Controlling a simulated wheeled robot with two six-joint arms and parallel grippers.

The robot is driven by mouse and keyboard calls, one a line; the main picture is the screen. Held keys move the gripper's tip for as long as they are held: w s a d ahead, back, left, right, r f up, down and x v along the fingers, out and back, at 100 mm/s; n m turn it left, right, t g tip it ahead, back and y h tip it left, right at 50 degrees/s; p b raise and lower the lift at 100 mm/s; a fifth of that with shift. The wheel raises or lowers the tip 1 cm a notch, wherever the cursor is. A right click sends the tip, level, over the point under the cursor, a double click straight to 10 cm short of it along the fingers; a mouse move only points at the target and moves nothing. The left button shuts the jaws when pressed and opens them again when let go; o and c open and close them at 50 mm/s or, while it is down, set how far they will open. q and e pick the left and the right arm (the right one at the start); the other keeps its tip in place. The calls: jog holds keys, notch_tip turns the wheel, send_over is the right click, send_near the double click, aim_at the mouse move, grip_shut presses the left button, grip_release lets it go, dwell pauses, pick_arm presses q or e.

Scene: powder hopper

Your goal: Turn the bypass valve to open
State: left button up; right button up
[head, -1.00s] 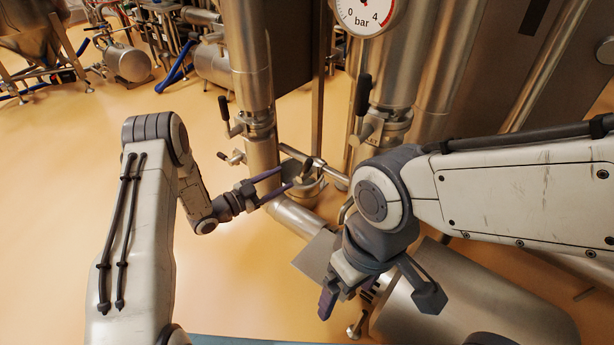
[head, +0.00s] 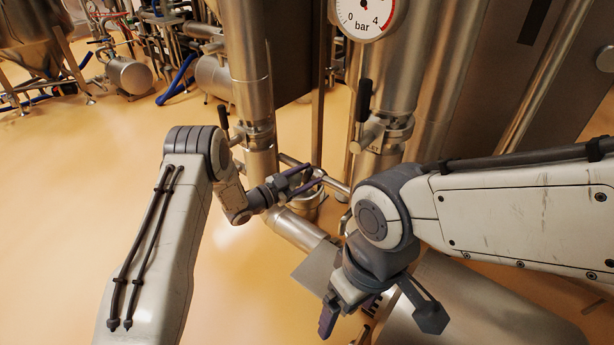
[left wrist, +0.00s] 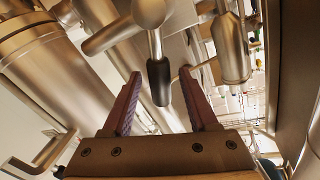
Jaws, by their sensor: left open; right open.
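A lever with a black grip (left wrist: 159,82) hangs from a round metal hub (left wrist: 149,12) in the left wrist view. The grip shows between the two fingers of my left gripper (left wrist: 160,82), which are open and apart from it. In the head view my left gripper (head: 317,174) is open at the thin cross pipe (head: 336,185) between two upright pipes. This lever seems to be the bypass valve's, but its details are too small to tell there. My right gripper (head: 348,312) is open and empty, pointing down at the lower middle.
Black-handled valves stand on the left upright pipe (head: 223,116) and the right one (head: 364,98). A pressure gauge (head: 364,14) is above. A flat metal plate (head: 312,272) and a large cylinder (head: 470,305) lie below. The floor (head: 70,210) at left is clear.

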pick_arm(q)
grip_shut()
jog(key=shift+a, duration=0.1)
dwell(1.2)
